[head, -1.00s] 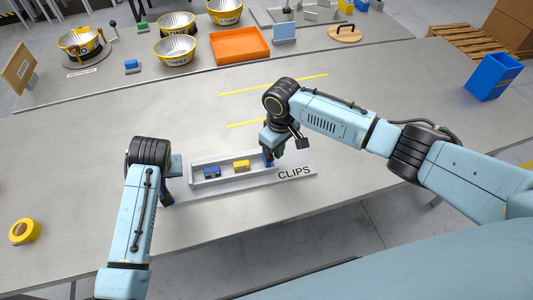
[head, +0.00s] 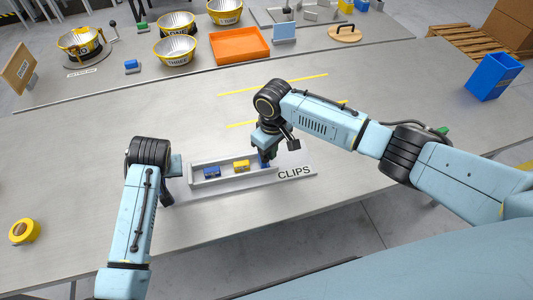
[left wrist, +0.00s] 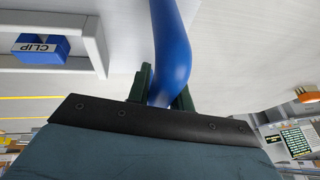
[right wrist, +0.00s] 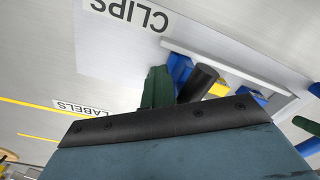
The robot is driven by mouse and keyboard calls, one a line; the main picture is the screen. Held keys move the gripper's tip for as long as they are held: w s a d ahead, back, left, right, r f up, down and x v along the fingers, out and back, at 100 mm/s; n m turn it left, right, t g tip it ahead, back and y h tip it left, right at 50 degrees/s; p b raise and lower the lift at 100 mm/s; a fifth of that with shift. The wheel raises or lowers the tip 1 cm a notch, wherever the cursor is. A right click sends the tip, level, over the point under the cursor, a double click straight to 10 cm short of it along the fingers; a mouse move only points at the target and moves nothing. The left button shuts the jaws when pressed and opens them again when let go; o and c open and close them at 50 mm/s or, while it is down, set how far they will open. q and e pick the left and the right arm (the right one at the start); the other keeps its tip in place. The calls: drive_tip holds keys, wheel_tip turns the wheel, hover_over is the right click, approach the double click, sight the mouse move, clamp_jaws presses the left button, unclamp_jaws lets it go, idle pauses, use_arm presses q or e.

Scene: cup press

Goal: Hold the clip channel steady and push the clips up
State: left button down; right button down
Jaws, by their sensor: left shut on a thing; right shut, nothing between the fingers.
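The clip channel (head: 196,181) is a pale open trough on the table near me. A blue clip (head: 211,172) lies at its left and a yellow clip (head: 241,166) in its middle; a blue block (right wrist: 181,66) with a dark cylinder (right wrist: 198,82) is at its right end. My left gripper (left wrist: 163,86) is shut on a blue handle (left wrist: 171,45) at the channel's left end. Its fingers are hardly seen in the head view. My right gripper (head: 265,158) is shut and empty, low at the channel's right end. In the right wrist view its fingers are close beside the dark cylinder; contact is unclear.
A CLIPS label (head: 294,173) lies right of the channel. A yellow tape roll (head: 25,231) is at the far left. Bowls, an orange tray (head: 240,46) and a wooden board (head: 345,34) stand on the farther table. The table between is mostly clear.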

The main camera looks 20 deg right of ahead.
sight(246, 163)
drive_tip(key=shift+w+a, duration=0.15)
drive_tip(key=shift+a, duration=2.4)
drive_tip(key=shift+w+a, duration=0.15)
drive_tip(key=shift+a, duration=2.4)
idle(1.2)
drive_tip(key=shift+d, duration=0.1)
drive_tip(key=shift+s+d, duration=0.1)
drive_tip(key=shift+d, duration=1.2)
wheel_tip(246, 163, up, 10)
idle(0.6)
